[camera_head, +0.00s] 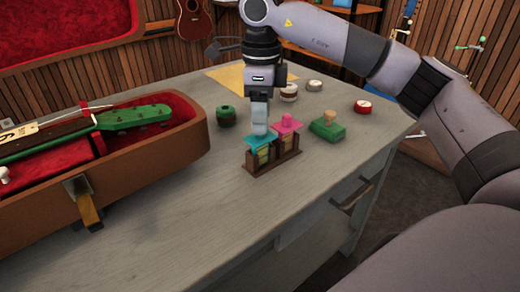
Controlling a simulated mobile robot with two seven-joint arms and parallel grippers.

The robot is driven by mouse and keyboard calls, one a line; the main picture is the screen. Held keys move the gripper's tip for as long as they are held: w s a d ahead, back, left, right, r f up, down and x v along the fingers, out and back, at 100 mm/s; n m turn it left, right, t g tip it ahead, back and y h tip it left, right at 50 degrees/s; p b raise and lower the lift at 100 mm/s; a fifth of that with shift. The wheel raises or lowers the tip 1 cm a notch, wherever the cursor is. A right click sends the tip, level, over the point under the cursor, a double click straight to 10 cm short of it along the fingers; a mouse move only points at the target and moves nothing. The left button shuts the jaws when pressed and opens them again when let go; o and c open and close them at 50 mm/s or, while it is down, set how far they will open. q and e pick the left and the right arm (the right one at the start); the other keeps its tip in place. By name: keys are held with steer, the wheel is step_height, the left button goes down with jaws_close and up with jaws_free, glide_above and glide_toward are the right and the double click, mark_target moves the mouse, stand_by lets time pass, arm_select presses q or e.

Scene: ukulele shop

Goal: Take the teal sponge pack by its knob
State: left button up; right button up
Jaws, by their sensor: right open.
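The teal sponge pack (254,142) stands in the left slot of a small brown wooden rack (272,168) on the grey table. Its top is a flat teal cap, with a yellowish part below it. My right gripper (260,128) points straight down over the teal pack, its fingers at the cap. The fingers hide the knob, and I cannot tell whether they touch it. A pink pack (287,124) with a knob on top stands in the right slot, close beside the gripper. My left gripper is not in view.
A green block with a wooden knob (327,128) lies right of the rack. A dark green jar (226,117), a red tin (362,107) and a grey tin (314,85) stand farther back. An open red-lined case (150,160) holds a green-headed instrument at left. The table front is clear.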

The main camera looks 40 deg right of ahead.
step_height(320, 180, down, 2)
steer(key=shift+f, duration=0.15)
jaws_close()
